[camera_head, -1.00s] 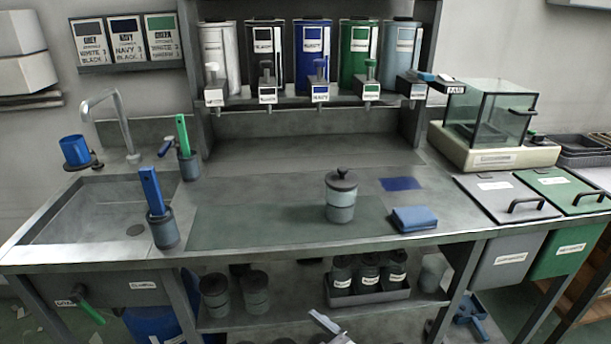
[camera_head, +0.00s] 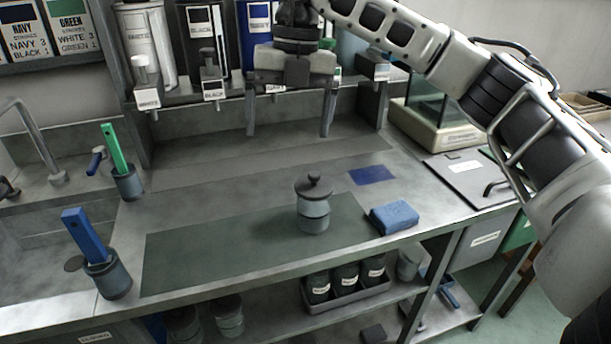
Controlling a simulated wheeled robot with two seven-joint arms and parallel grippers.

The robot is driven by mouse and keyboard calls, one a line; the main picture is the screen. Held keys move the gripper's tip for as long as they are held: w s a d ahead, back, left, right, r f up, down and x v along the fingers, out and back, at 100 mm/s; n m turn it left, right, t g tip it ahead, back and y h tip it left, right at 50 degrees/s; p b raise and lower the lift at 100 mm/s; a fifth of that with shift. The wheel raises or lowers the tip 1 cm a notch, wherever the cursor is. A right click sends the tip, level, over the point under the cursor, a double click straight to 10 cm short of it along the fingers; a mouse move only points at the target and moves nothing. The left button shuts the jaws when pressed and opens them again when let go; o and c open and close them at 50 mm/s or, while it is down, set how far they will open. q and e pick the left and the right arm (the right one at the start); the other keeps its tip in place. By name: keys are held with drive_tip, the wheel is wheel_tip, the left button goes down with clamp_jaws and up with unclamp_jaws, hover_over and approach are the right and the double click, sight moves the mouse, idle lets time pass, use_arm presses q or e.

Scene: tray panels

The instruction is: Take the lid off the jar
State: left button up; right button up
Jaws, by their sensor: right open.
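The jar (camera_head: 313,218) is a grey-blue round pot standing upright on the dark mat on the counter. Its dark lid (camera_head: 314,188) with a small round knob sits on top of it. My right gripper (camera_head: 288,133) hangs behind and above the jar, in front of the dispensers, with its two fingers pointing down and spread apart. It is open and empty, and not touching the jar or lid. My left gripper is not in view.
A blue sponge (camera_head: 394,217) lies right of the jar, and a blue patch (camera_head: 373,175) is behind it. Holders with a blue-handled tool (camera_head: 85,236) and a green-handled tool (camera_head: 115,149) stand at left. The dark mat (camera_head: 205,251) left of the jar is clear.

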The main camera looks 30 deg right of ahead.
drive_tip(key=d+r+m+h, duration=0.1)
drive_tip(key=d+r+h, duration=0.1)
drive_tip(key=d+r, duration=0.15)
drive_tip(key=b, duration=0.2)
hover_over(315, 173)
drive_tip(key=f, duration=0.9)
drive_tip(key=shift+a+f, duration=0.3)
drive_tip(key=shift+d+f, duration=0.15)
drive_tip(key=shift+f, duration=1.45)
drive_tip(key=shift+d+f, duration=0.1)
drive_tip(key=shift+f, duration=1.5)
drive_tip(key=c, duration=1.1)
